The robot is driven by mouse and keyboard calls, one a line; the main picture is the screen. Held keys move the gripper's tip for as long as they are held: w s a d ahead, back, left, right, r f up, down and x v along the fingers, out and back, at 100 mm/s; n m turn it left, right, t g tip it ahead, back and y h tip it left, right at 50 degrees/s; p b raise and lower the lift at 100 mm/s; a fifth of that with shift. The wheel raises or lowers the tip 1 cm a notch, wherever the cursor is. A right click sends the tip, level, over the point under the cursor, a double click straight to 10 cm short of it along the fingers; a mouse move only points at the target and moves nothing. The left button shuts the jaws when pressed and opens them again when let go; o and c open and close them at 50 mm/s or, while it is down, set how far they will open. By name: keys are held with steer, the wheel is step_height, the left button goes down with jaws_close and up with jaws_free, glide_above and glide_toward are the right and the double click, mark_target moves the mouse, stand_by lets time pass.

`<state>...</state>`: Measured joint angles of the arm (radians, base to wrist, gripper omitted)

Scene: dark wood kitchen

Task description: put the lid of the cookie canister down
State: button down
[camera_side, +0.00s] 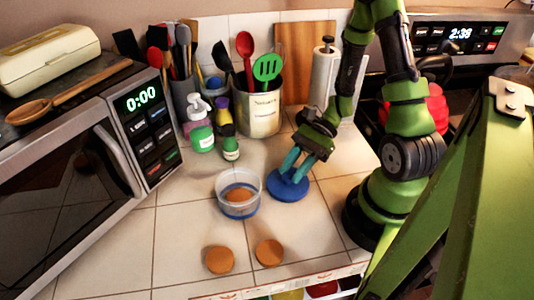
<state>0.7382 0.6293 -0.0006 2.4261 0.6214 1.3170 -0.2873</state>
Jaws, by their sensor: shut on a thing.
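The blue round lid (289,190) lies flat at counter height, just right of the canister. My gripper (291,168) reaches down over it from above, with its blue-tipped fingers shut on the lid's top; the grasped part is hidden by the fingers. The cookie canister (239,208) is a clear round tub with a blue base and stands open and upright. A brown cookie (239,195) shows inside it. I cannot tell for sure whether the lid rests on the counter or hovers just above it.
Two cookies (219,259) (269,252) lie near the front counter edge. A microwave (100,160) fills the left. Bottles (201,138), a utensil canister (258,110) and a paper towel roll (324,75) stand at the back. Bare tile is left of the canister.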

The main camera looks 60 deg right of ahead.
step_height(320, 180, up, 9)
steer(key=n+g, duration=0.4)
steer(key=g, duration=0.1)
glide_above(297, 198)
step_height(297, 198, down, 4)
steer(key=r, duration=0.1)
steer(key=shift+f, duration=2.9)
steer(key=shift+f, duration=0.15)
steer(key=c, duration=0.8)
jaws_free()
